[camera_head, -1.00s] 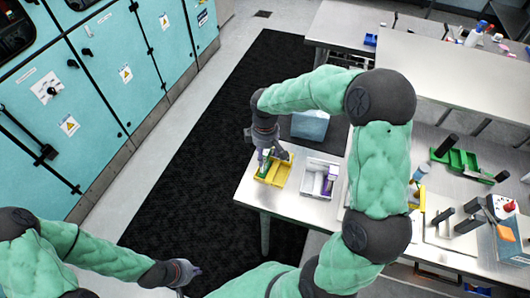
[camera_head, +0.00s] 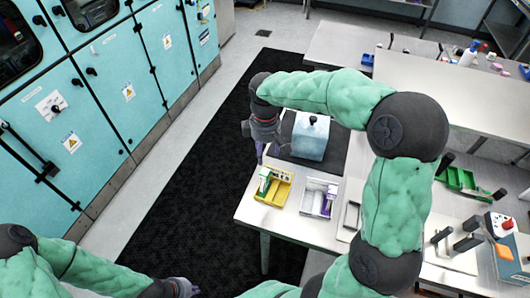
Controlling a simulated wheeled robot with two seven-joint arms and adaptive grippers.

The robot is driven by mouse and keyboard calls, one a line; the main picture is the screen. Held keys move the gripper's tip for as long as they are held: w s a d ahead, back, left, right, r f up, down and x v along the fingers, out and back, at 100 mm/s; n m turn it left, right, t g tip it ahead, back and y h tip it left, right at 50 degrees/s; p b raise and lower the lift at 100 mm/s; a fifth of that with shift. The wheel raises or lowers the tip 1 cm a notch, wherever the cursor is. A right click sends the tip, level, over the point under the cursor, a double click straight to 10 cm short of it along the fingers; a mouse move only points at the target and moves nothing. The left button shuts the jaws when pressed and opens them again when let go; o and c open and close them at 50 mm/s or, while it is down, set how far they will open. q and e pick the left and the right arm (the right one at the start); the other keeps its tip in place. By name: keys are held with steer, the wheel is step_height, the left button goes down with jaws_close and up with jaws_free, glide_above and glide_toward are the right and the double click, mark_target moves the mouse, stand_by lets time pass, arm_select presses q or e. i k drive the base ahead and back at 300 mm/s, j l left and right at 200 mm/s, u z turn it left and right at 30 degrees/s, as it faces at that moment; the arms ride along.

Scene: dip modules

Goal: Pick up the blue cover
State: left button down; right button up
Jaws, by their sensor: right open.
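The blue cover (camera_head: 309,142) is a pale blue box shape with a dark knob on top. It sits on a dark mat (camera_head: 331,160) at the far left part of the table. My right gripper (camera_head: 268,156) is open just left of the cover, its purple-tipped fingers pointing down. Nothing shows between the fingers, and I cannot tell whether it touches the cover. My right forearm passes behind and above the cover in the picture. My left gripper (camera_head: 190,290) is at the bottom edge, far from the cover and partly cut off; its fingers are unclear.
A yellow tray (camera_head: 284,195) with a green item and a white tray (camera_head: 308,207) with a purple item stand in front of the cover. A green rack (camera_head: 455,180) and an orange item (camera_head: 503,252) are further right. Dark floor matting lies left of the table.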

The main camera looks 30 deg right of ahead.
mark_target(309, 140)
steer(key=z, duration=1.5)
steer(key=k, duration=0.3)
